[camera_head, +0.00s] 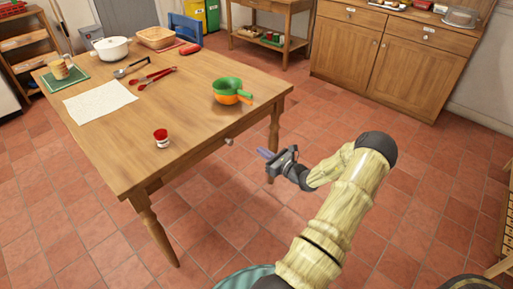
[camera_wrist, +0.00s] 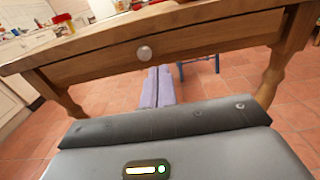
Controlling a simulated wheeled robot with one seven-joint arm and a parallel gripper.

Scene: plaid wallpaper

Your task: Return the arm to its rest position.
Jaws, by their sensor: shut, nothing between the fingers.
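My gripper (camera_head: 267,154) is at the end of my arm, to the right of the wooden table's near edge and over open floor in the head view. In the wrist view its fingers (camera_wrist: 157,88) are together with nothing between them. They point toward the table's drawer front, just below the round knob (camera_wrist: 144,53). I cannot tell the exact gap between fingertips and table. My arm is bent, reaching up from the bottom of the head view and then left toward the table.
A wooden cabinet (camera_head: 400,60) stands at the back. Tiled floor (camera_head: 420,170) is clear to the right.

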